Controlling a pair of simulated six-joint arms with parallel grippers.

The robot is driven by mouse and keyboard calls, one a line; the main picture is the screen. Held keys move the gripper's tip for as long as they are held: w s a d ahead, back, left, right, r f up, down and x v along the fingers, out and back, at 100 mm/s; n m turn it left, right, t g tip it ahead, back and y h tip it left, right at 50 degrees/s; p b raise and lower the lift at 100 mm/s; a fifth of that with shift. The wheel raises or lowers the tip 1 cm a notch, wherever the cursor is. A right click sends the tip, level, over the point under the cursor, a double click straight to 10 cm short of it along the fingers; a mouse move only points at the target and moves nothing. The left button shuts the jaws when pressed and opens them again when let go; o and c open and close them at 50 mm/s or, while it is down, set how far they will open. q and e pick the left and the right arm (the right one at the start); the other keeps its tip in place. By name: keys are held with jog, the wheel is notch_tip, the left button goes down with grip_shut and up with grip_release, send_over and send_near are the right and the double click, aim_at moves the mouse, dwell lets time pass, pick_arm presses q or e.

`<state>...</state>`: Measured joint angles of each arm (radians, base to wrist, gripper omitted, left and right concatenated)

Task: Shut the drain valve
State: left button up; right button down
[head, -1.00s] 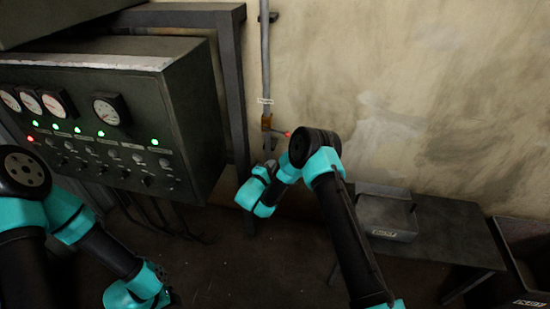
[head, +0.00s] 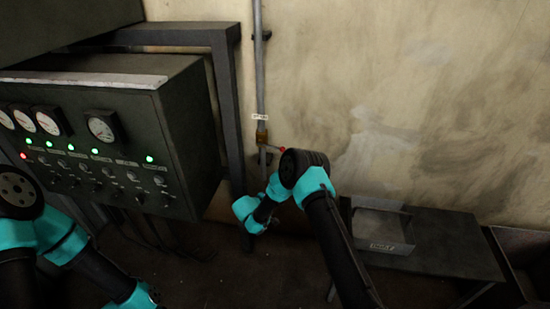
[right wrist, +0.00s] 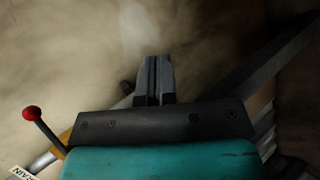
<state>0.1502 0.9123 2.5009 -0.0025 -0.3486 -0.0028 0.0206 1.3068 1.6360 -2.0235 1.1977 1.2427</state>
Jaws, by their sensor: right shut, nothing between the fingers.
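The drain valve (head: 262,136) is a small brass body on a vertical grey pipe at the wall. Its lever sticks out sideways to the right, ending in a red knob (head: 282,149). In the right wrist view the red knob (right wrist: 32,113) and brass body (right wrist: 66,138) are at lower left, beside the gripper housing. My right gripper (right wrist: 153,62) is shut and empty, apart from the lever, with its fingers toward the wall. In the head view its fingers are not clear, and my right arm is just right of and below the valve. My left gripper is below the picture edge.
A control panel (head: 187,120) with gauges, lamps and knobs stands left of the pipe, beside a dark metal frame post (head: 228,110). A low table (head: 450,240) with a grey tray (head: 409,240) is at right, beside a dark bin (head: 518,262). The wall right of the pipe is bare.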

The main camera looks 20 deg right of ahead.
jog(key=s+a+f+m+g+y, duration=0.2)
jog(key=a+f+m+g+y, duration=0.2)
jog(key=a+f+m+y, duration=0.5)
jog(key=w+a+r+m+t+y, duration=0.1)
jog(key=w+a+m+t+y, duration=0.55)
jog(key=m, duration=0.55)
jog(key=w+d+r+m+t+h, duration=0.2)
jog(key=w+d+r+m+t, duration=0.3)
jog(key=w+r+m+t, duration=0.5)
jog(key=s+d+r+m+h, duration=0.2)
jog(key=s+d+m+h, duration=0.3)
jog(key=m+h, duration=0.4)
jog(key=s+d+r+m+t+h, duration=0.1)
jog(key=s+d+r+m+h, duration=0.2)
jog(key=m+h, duration=0.6)
jog(key=s+d+m, duration=0.2)
jog(key=d, duration=0.1)
jog(key=shift+s+r, duration=0.15)
jog(key=shift+s, duration=0.15)
